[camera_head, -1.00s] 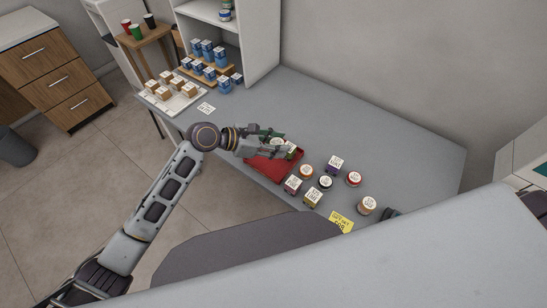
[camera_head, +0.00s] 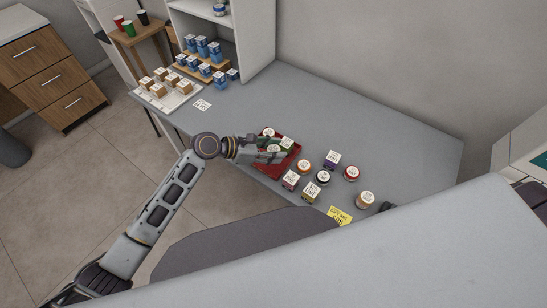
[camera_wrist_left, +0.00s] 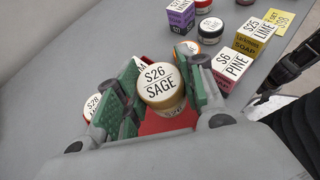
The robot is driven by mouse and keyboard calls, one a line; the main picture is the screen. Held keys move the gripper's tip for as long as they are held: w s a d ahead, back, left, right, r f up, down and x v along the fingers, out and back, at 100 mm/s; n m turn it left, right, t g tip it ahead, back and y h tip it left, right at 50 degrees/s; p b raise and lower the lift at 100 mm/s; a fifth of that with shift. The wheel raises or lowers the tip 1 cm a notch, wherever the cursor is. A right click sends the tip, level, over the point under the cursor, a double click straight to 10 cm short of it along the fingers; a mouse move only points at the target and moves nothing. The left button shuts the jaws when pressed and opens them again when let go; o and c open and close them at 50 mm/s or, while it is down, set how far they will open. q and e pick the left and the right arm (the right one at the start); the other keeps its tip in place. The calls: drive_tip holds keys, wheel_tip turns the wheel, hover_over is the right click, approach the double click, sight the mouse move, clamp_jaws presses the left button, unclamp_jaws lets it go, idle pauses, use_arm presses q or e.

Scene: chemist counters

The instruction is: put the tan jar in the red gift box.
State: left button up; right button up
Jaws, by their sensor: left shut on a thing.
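The tan jar (camera_wrist_left: 160,92), with a white lid reading S26 SAGE, sits upright between the green pads of my left gripper (camera_wrist_left: 163,88). The gripper is shut on it. In the head view my left gripper (camera_head: 271,150) is over the red gift box (camera_head: 279,170) and covers much of it. Red of the box shows below the jar in the wrist view (camera_wrist_left: 152,127). I cannot tell whether the jar touches the box floor.
Right of the box stand a pink soap box (camera_head: 291,180), a yellow soap box (camera_head: 311,192), a purple box (camera_head: 333,159), an orange jar (camera_head: 303,166), a black jar (camera_head: 323,177) and a red jar (camera_head: 352,173). A yellow card (camera_head: 340,216) lies near the front edge. The counter behind is clear.

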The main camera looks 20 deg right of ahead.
use_arm(q)
drive_tip(key=shift+f, duration=0.25)
drive_tip(key=shift+f, duration=1.9)
drive_tip(key=o, duration=0.8)
drive_tip(key=shift+f, duration=0.1)
drive_tip(key=v, duration=1.2)
